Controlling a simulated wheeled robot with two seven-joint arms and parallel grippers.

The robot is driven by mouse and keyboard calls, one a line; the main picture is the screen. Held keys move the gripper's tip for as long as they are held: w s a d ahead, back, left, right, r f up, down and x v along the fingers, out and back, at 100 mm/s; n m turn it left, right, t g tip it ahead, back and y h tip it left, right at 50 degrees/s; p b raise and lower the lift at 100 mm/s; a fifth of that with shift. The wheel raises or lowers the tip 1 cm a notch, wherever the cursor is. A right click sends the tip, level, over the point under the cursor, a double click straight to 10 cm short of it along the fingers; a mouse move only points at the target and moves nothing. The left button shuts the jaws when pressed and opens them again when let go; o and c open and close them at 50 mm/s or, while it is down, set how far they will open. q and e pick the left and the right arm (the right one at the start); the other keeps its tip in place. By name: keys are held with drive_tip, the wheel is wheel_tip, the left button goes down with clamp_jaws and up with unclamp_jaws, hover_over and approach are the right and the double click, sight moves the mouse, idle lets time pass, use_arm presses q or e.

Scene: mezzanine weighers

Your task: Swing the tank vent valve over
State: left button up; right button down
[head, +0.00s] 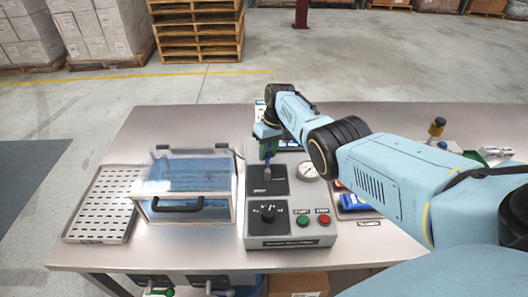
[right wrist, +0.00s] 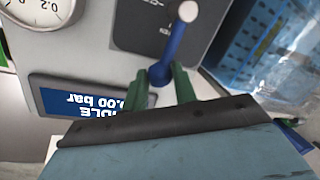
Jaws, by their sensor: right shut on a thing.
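The tank vent valve is a small blue lever (right wrist: 172,47) with a pale round end, over a dark plate (right wrist: 140,25) on a grey control panel. In the head view the lever (head: 267,172) stands at the panel's upper left, over its dark plate (head: 278,187). My right gripper (right wrist: 160,88) has its green fingers shut on the blue lever's near end in the right wrist view. In the head view this gripper (head: 267,150) reaches in from the panel's far side, partly hidden by its own wrist. My left gripper is not in view.
The panel (head: 257,230) has a dial knob (head: 267,212), green (head: 303,221) and red (head: 323,219) buttons, and a gauge (head: 307,170). A display (right wrist: 95,102) reads "IDLE" and "0.00 bar". A clear-lidded tank (head: 188,187) and perforated tray (head: 103,203) sit left.

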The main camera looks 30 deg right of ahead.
drive_tip(key=shift+a, duration=0.15)
idle(0.4)
drive_tip(key=c, duration=1.1)
unclamp_jaws()
drive_tip(key=shift+w, duration=0.1)
drive_tip(key=r+p, duration=0.1)
drive_tip(key=r, duration=0.2)
drive_tip(key=d+r, duration=0.1)
drive_tip(key=r, duration=0.2)
drive_tip(key=shift+d+r+p, duration=0.1)
drive_tip(key=shift+d+p, duration=0.05)
drive_tip(key=shift+p, duration=0.25)
drive_tip(key=r, duration=0.4)
drive_tip(key=d+r, duration=0.1)
drive_tip(key=r, duration=0.2)
drive_tip(key=shift+w+d, duration=0.1)
